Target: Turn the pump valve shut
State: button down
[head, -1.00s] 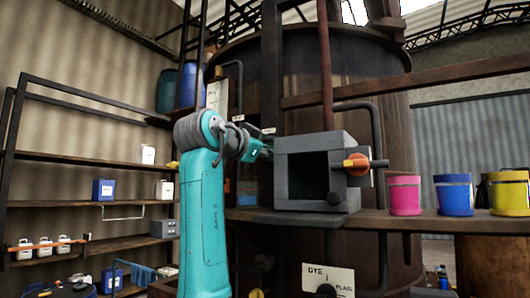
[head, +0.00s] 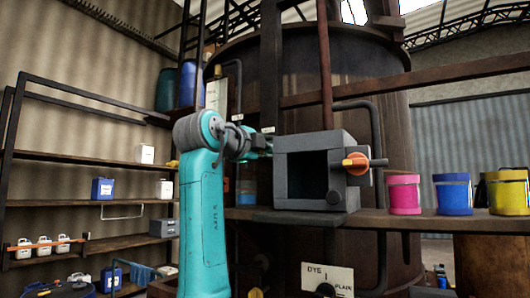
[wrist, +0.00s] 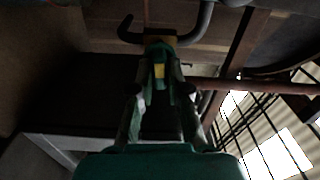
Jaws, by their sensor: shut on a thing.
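The pump valve has an orange handle (head: 356,162) at the right side of a grey, open-fronted box (head: 309,143), with a dark stem to its right. In the head view my teal arm rises left of the box, and my gripper's fingers are hidden behind the box. In the wrist view my gripper (wrist: 160,62) has its fingers drawn together at the tips. The tips meet at a dim orange-brown piece (wrist: 160,40), which looks like the valve handle, in front of a dark pipe. The contact itself is dark and partly hidden.
A dark shelf (head: 430,221) carries pink (head: 404,194), blue (head: 453,195) and yellow (head: 507,192) pots to the right. A DYE/PLAIN dial plate (head: 327,278) is below the box. A large brown vat (head: 300,85) stands behind. Shelves with jugs are at left.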

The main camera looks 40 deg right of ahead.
jog(key=shift+m, duration=0.6)
jog(key=c, duration=1.1)
grip_release()
jog(key=shift+c, duration=0.2)
jog(key=shift+a, duration=0.1)
jog(key=v, duration=1.1)
jog(key=shift+s+a, duration=0.15)
jog(key=shift+a, duration=0.25)
